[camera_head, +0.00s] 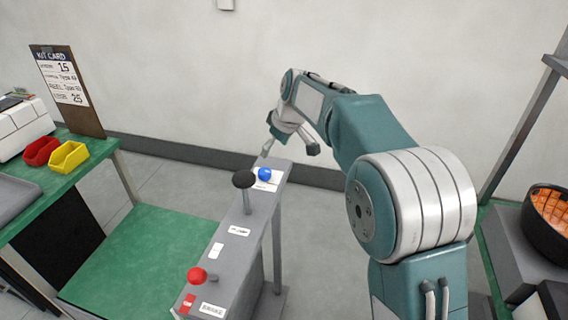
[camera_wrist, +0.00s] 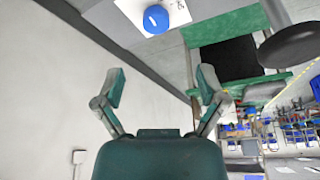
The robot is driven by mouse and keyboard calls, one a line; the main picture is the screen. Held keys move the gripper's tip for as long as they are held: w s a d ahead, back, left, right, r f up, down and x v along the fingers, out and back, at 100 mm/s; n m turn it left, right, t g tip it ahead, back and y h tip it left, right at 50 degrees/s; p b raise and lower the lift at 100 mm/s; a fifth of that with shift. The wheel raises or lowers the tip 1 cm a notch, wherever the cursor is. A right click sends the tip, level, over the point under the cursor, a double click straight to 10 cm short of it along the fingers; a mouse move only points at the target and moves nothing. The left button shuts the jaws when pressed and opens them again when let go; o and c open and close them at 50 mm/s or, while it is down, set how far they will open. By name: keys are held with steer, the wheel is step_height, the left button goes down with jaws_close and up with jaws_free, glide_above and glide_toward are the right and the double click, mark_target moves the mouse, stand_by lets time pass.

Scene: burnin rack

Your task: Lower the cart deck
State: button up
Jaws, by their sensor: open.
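A narrow grey control column (camera_head: 232,262) carries a blue knob (camera_head: 265,174) at its far end, a black knob on a tall stem (camera_head: 244,180) and a red knob (camera_head: 197,275) at its near end. A low green deck (camera_head: 150,255), likely the cart deck, lies left of the column. My gripper (camera_head: 289,147) is open and empty, just beyond and above the blue knob. In the wrist view, my gripper (camera_wrist: 161,86) has its fingers spread, with the blue knob (camera_wrist: 156,20) at the top, apart from them. The black knob (camera_wrist: 290,46) shows at upper right.
A green table (camera_head: 75,178) at left holds a red bin (camera_head: 41,151), a yellow bin (camera_head: 68,157) and a kit card board (camera_head: 68,90). A black bowl-like container (camera_head: 540,222) stands at right by a rack. A bare wall (camera_head: 200,70) closes the back.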

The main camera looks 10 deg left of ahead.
mark_target(265, 171)
steer(key=x, duration=1.1)
steer(key=shift+w+a+f, duration=0.15)
steer(key=shift+w, duration=0.25)
steer(key=c, duration=1.1)
